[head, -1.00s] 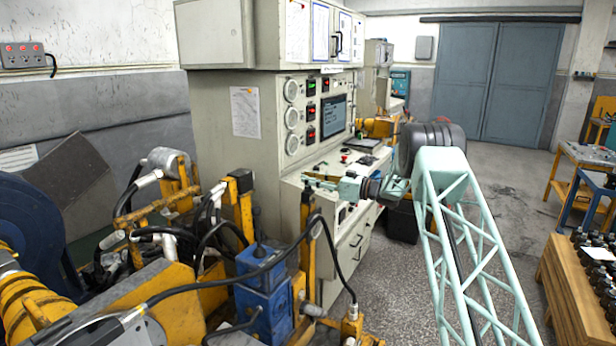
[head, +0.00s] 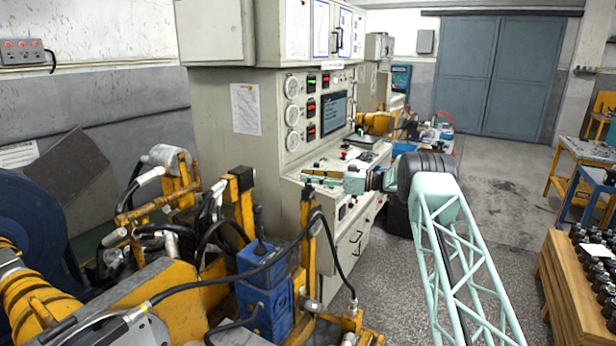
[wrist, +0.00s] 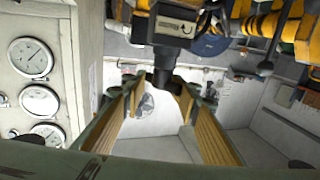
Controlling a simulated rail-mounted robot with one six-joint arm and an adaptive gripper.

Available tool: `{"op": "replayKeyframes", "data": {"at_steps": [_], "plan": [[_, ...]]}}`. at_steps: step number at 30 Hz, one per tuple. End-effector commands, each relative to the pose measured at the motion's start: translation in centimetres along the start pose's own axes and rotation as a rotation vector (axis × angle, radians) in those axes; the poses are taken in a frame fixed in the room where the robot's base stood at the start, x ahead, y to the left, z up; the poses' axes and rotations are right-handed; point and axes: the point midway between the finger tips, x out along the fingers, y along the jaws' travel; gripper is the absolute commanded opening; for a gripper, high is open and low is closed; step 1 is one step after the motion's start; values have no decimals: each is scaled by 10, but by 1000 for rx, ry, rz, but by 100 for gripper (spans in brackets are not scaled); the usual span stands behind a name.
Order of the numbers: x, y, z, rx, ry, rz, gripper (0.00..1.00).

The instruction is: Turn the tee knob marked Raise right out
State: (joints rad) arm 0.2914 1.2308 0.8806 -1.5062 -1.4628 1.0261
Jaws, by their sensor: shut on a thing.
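The tee knob (wrist: 163,72) shows in the wrist view as a dark stem-like part below a dark block with a pale label (wrist: 176,27). The lettering is too small to read. My gripper (wrist: 163,84) has one finger on each side of this part, with the tips closed on it. In the head view my gripper (head: 322,179) reaches left from the arm to the top of a yellow post (head: 306,215) in front of the control cabinet. The knob itself is too small to make out there, and the fingertips hide part of it.
The grey control cabinet (head: 222,165) with gauges and a screen stands close behind my gripper. Black hoses (head: 330,250), yellow frames and a blue block (head: 262,295) crowd the left and below. Open floor (head: 495,200) lies to the right.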

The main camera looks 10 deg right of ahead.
Motion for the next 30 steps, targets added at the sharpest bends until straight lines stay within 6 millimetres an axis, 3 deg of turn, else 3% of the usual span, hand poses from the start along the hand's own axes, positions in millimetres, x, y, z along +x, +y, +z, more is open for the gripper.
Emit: {"op": "replayKeyframes", "data": {"at_steps": [12, 13, 15, 30], "plan": [[-3, 2, 0, 0, 0, 2, 17], [-2, 2, 0, 0, 0, 2, 30], [-2, 2, 0, 0, 0, 1, 36], [-6, 1, 0, 0, 0, -1, 36]]}}
